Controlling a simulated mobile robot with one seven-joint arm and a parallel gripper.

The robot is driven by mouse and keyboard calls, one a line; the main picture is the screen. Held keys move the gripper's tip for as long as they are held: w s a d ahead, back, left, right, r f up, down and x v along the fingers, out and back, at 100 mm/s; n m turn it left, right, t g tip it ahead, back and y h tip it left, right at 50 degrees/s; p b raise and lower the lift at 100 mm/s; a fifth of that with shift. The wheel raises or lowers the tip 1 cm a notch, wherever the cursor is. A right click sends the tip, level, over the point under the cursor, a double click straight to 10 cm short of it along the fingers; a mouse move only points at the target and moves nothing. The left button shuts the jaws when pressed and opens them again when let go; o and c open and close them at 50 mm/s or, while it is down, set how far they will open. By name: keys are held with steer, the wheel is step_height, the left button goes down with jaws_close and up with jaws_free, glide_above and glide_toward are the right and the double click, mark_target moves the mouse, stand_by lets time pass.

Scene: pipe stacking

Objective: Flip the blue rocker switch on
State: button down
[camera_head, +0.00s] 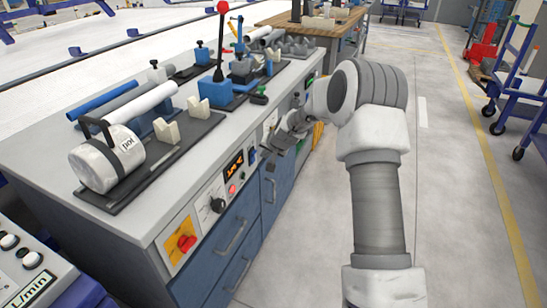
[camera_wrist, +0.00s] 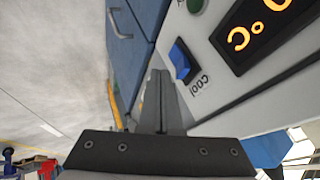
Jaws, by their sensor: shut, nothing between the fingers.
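The blue rocker switch (camera_wrist: 184,61) sits on the grey panel, beside the word "COOL" in the wrist view. It shows small in the head view (camera_head: 252,156), on the bench front just right of the lit display. My gripper (camera_wrist: 160,74) is shut and empty. Its fingertips are close to the switch, just left of and below it in the wrist view. I cannot tell whether they touch it. In the head view my gripper (camera_head: 268,163) is in front of the panel. Which way the rocker is tilted is not clear.
A lit orange display (camera_wrist: 258,26) and a green round part (camera_wrist: 181,9) are near the switch. A black dial (camera_head: 217,205) and a red rotary knob (camera_head: 186,242) sit farther left. Pipes and clamps crowd the bench top (camera_head: 45,140).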

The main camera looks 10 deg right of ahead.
steer(key=shift+w+a+r, duration=0.1)
steer(key=shift+w+a, duration=0.3)
steer(key=shift+a, duration=0.2)
steer(key=a+r+p, duration=0.1)
steer(key=p, duration=0.3)
steer(key=shift+w+g+h, duration=0.3)
steer(key=shift+g, duration=0.1)
steer(key=shift+d+f, duration=0.15)
steer(key=shift+f, duration=0.2)
steer(key=shift+r+p, duration=0.35)
steer(key=shift+r, duration=0.45)
